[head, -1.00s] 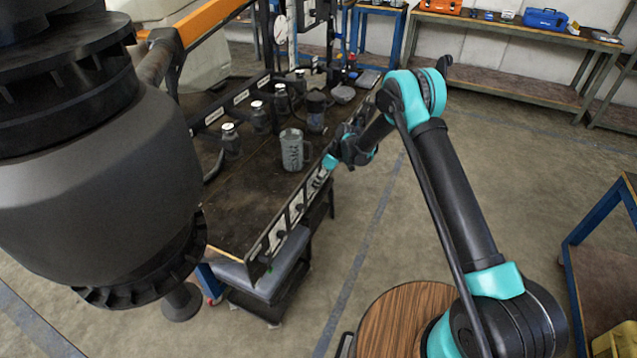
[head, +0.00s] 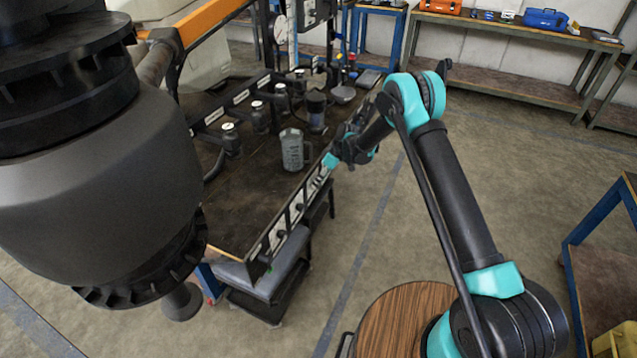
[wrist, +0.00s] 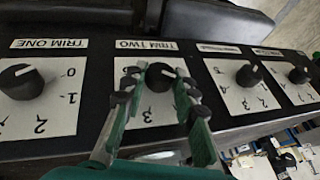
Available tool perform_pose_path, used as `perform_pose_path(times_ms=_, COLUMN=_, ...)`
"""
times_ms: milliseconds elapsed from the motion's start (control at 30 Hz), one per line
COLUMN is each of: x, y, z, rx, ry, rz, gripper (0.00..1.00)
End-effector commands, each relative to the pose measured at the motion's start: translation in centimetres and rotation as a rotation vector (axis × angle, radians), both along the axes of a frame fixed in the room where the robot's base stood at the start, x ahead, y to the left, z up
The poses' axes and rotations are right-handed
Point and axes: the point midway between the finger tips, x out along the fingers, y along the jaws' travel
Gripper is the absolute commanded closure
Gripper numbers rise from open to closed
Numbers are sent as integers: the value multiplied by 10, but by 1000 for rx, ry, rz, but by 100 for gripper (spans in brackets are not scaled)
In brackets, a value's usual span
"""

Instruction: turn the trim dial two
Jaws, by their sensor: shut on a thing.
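The trim two dial (wrist: 160,77) is a round black knob with a white pointer mark on a white numbered plate (wrist: 147,112). Its label TRIM TWO (wrist: 146,45) shows upside down in the wrist view. My gripper (wrist: 158,84) has one finger on each side of the knob and is shut on it. The fingers hide parts of the plate and some numbers. In the head view my gripper (head: 330,163) is at the panel (head: 290,217) along the table's edge; the knob is too small to make out there.
The trim one dial (wrist: 20,81) is to the left in the wrist view, and two more dials (wrist: 249,75) (wrist: 298,75) are to the right. A grey jug (head: 293,151) stands on the table close behind the panel. Several dark bottles (head: 231,138) stand farther back.

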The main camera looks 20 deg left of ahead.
Motion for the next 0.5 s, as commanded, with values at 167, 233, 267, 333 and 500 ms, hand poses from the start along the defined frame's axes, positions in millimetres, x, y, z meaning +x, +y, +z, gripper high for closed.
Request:
perform_pose_path(times_ms=167, x=4, y=-1, z=-1, rx=8, ry=103, rz=-1, gripper=100)
perform_pose_path(times_ms=233, x=5, y=-1, z=-2, rx=12, ry=154, rz=-2, gripper=100)
perform_pose_path(times_ms=267, x=5, y=-1, z=-2, rx=14, ry=176, rz=-2, gripper=100)
perform_pose_path(times_ms=333, x=6, y=-1, z=-2, rx=18, ry=226, rz=-1, gripper=100)
perform_pose_path(times_ms=500, x=7, y=-1, z=-3, rx=26, ry=338, rz=-1, gripper=100)
